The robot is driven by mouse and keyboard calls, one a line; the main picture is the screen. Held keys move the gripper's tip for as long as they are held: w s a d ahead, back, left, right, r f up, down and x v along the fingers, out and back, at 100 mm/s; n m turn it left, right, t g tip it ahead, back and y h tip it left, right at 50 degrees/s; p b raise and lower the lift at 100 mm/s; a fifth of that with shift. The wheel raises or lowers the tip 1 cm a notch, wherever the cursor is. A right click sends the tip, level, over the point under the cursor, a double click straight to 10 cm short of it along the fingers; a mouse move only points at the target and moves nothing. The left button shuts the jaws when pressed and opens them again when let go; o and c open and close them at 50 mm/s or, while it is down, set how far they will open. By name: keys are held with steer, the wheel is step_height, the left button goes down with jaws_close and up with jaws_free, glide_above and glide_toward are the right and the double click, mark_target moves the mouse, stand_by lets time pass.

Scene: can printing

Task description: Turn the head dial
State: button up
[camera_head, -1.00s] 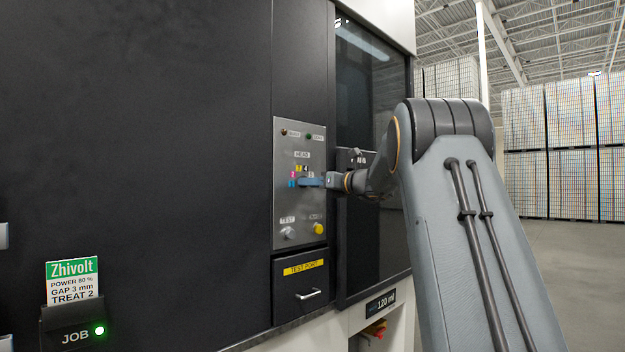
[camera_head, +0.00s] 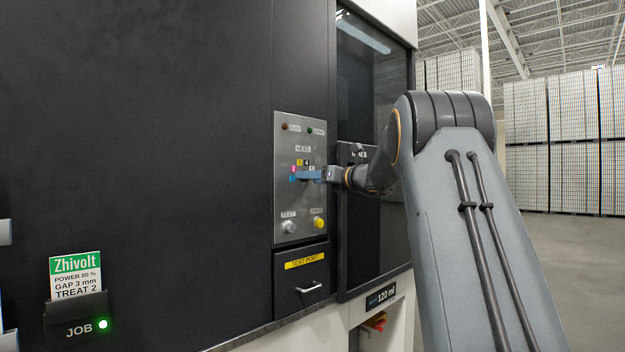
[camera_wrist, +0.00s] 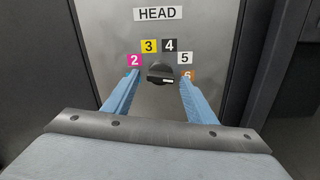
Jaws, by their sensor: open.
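The head dial (camera_wrist: 160,72) is a black knob under a HEAD label on a grey metal panel (camera_head: 285,210). A white mark shows on its lower right side, toward the orange 6. Colored number tags 2 to 6 arc around it in the wrist view; the cyan 1 tag (camera_head: 292,178) shows in the head view. My gripper (camera_wrist: 159,80) is open, with one blue finger on each side of the dial. I cannot tell whether either finger touches it. In the head view my gripper (camera_head: 306,175) hides the dial.
Below the dial are a white knob (camera_head: 289,227) and a yellow knob (camera_head: 319,222). Two small lamps sit above. A TEST PORT drawer (camera_head: 302,284) with a handle lies beneath. A glass door (camera_head: 370,90) stands right of the panel, close to my arm.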

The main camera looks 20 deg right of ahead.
steer(key=b+v, duration=0.3)
steer(key=v, duration=0.4)
steer(key=shift+s+d, duration=0.15)
steer(key=shift+s, duration=0.2)
steer(key=s+a+f+n+g, duration=0.35)
steer(key=a+f, duration=0.25)
steer(key=f, duration=0.4)
steer(key=s+a+f+n+g+h, duration=0.1)
steer(key=s+a+f+n+g, duration=0.2)
steer(key=a+f+n, duration=0.45)
steer(key=s+a+f+n+g, duration=0.1)
steer(key=s+a+f+g, duration=0.3)
steer(key=f, duration=0.7)
steer(key=s+a+f+n+g+h, duration=0.2)
steer(key=s+a+f+n, duration=0.2)
steer(key=s+f+n, duration=0.6)
steer(key=s+a+f+n+g+h, duration=0.3)
steer(key=s+a+f+n, duration=0.2)
steer(key=s+f+n, duration=0.6)
steer(key=s+n, duration=0.1)
steer(key=s, duration=0.5)
steer(key=shift+s+f, duration=0.2)
steer(key=shift+s, duration=0.2)
